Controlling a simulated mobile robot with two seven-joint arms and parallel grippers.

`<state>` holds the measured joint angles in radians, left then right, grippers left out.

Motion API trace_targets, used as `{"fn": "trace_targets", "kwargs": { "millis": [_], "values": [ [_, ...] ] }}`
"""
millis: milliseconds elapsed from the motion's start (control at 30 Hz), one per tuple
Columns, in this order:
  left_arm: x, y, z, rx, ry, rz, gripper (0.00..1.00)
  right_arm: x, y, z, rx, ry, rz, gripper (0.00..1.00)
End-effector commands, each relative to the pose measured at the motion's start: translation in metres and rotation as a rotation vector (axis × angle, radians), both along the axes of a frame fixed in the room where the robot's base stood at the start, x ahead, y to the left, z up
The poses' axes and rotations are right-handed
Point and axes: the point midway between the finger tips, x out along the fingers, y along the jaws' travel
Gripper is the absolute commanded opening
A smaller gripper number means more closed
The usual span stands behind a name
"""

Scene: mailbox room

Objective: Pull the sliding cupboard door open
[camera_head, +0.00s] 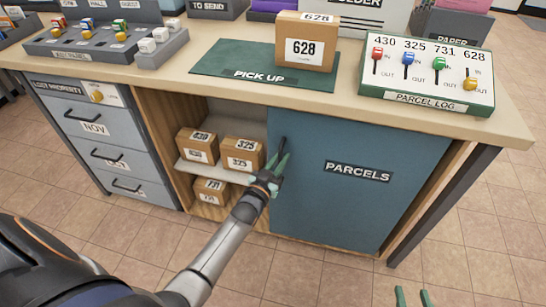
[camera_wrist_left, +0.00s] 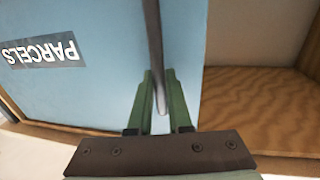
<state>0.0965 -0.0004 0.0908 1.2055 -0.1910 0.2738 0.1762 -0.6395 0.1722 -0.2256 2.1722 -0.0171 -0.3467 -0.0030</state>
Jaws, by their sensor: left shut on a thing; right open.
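The blue sliding cupboard door (camera_head: 335,205) is labelled PARCELS and covers the right part of the cupboard under the counter. It also shows upside down in the left wrist view (camera_wrist_left: 100,90). The dark vertical handle (camera_head: 283,146) is near the door's left edge. My left gripper (camera_head: 277,170) is shut on this handle, with a green finger on each side of it in the left wrist view (camera_wrist_left: 160,100). The left part of the cupboard is open. My right gripper (camera_head: 413,297) is open and empty at the bottom edge, apart from the door; only its fingertips show.
Inside the open part, parcels 430 (camera_head: 197,146) and 325 (camera_head: 243,154) stand on a shelf, and parcel 731 (camera_head: 210,191) is below. Drawers (camera_head: 100,130) stand left. On the counter are parcel 628 (camera_head: 304,42), a pick-up mat (camera_head: 225,62) and the parcel log (camera_head: 425,75).

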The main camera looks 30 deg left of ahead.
Motion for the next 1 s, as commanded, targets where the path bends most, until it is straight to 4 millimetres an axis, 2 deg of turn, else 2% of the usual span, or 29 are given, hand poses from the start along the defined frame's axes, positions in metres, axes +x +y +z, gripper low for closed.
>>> {"fn": "trace_targets", "kwargs": {
  "millis": [133, 533, 567, 800, 1000],
  "values": [
    [0.0012, -0.0069, -0.0008, -0.002, 0.001, -0.001, 0.00, 0.0008, 0.0003, 0.0022, 0.001, -0.007, 0.001, 0.50],
    [0.0014, -0.0079, -0.0009, 0.000, 0.002, -0.001, 0.00, 0.0051, 0.0000, 0.0097, 0.000, -0.029, 0.003, 0.50],
    [0.0014, -0.0079, -0.0008, 0.000, 0.002, -0.001, 0.18, 0.0053, 0.0000, 0.0098, 0.000, -0.029, 0.003, 0.50],
    [0.0015, -0.0073, -0.0005, 0.000, 0.001, 0.000, 0.45, 0.0057, -0.0005, 0.0097, -0.003, -0.030, 0.004, 0.50],
    [0.0016, -0.0070, -0.0003, 0.000, 0.001, 0.000, 0.47, 0.0053, -0.0008, 0.0087, -0.004, -0.027, 0.004, 0.50]
  ]
}}
